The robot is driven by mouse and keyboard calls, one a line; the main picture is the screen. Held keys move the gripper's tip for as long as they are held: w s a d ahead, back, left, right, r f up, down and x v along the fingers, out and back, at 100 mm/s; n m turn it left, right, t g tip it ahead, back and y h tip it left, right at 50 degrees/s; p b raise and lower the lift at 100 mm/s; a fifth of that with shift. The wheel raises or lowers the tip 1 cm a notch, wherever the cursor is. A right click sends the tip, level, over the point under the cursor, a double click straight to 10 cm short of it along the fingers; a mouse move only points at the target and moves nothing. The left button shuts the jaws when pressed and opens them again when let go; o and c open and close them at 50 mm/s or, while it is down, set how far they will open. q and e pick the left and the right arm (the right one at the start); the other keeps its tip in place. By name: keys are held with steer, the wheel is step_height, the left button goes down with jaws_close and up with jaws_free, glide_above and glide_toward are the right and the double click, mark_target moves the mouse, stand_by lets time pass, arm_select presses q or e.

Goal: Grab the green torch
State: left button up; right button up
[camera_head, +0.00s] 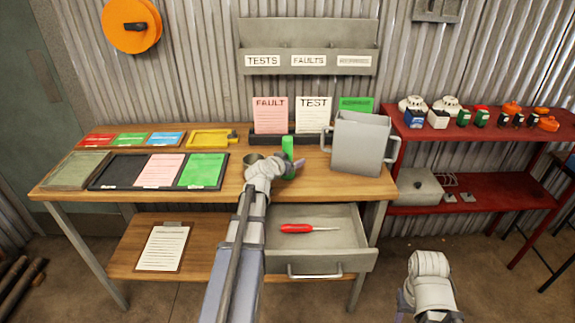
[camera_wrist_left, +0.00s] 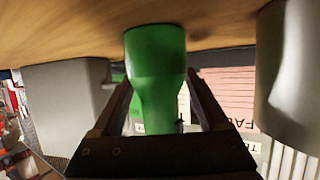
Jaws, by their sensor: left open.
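The green torch (camera_head: 288,148) stands upright on the wooden bench, in front of the card rack. In the left wrist view the torch (camera_wrist_left: 155,62) fills the middle, between my two fingers. My left gripper (camera_head: 287,168) is at the torch, open, with one finger on each side. Gaps show beside the torch's narrower part, so the jaws are not closed on it.
A grey metal cup (camera_head: 255,158) stands just left of the torch, and a large grey two-handled container (camera_head: 361,143) to its right. An open drawer (camera_head: 345,255) below holds a red screwdriver (camera_head: 298,228). Trays with cards (camera_head: 110,171) cover the bench's left side.

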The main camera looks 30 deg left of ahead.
arm_select(q)
jaws_close()
stand_by(0.6)
